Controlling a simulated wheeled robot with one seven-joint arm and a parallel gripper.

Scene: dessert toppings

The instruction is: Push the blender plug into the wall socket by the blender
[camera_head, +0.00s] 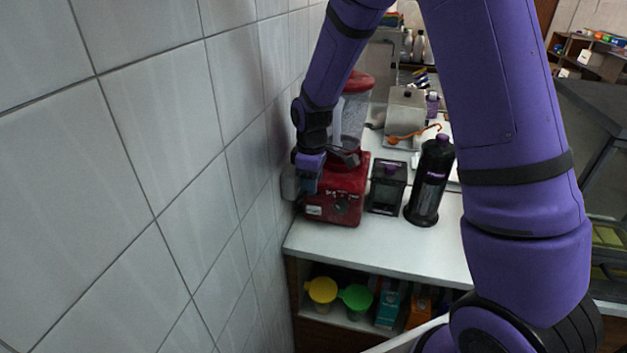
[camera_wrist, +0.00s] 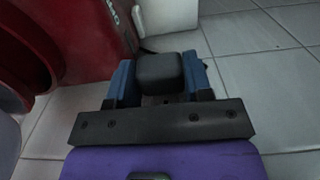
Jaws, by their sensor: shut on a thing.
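The red blender (camera_head: 336,193) with its clear jug (camera_head: 355,115) stands on the white counter against the tiled wall. In the wrist view its red body (camera_wrist: 85,40) fills the upper left. My gripper (camera_head: 306,185) is between the blender and the wall. In the wrist view my gripper (camera_wrist: 160,80) is shut on a black block-shaped plug (camera_wrist: 160,72), between its blue fingers. A pale grey box (camera_wrist: 168,15), seemingly the wall socket, lies just beyond the plug; it also shows beside my gripper in the head view (camera_head: 289,184). Whether plug and socket touch is unclear. The prongs are hidden.
A black bottle (camera_head: 431,182) and a dark square container (camera_head: 387,187) stand right of the blender. The tiled wall (camera_head: 150,150) is close on the left. The front of the counter (camera_head: 380,242) is clear. Cups and boxes sit on the shelf below.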

